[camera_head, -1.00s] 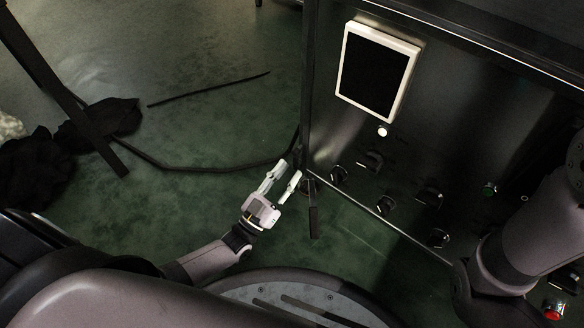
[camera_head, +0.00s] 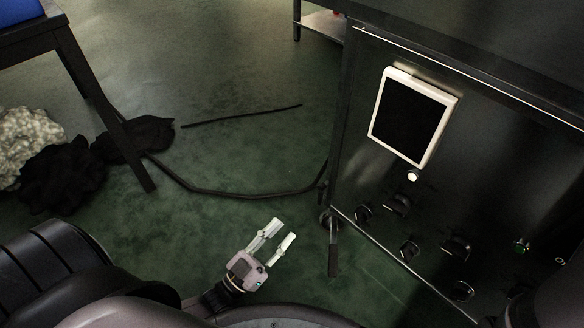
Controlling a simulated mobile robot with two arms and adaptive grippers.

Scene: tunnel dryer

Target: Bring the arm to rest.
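My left gripper (camera_head: 271,242) is low in the middle of the head view, above the green floor. Its two pale fingers are apart with nothing between them, so it is open and empty. It points up and to the right, toward the dark machine cabinet (camera_head: 372,267), and is apart from it. Part of my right arm shows at the bottom right corner; its gripper is not in view.
The cabinet's front carries a white-framed screen (camera_head: 412,116), a lit white button (camera_head: 412,176), several dark knobs and a green button (camera_head: 521,246). A dark cable (camera_head: 235,193) lies on the floor. Dark cloth heaps (camera_head: 62,180) and a pale heap (camera_head: 27,143) lie at left beside a table leg (camera_head: 108,118).

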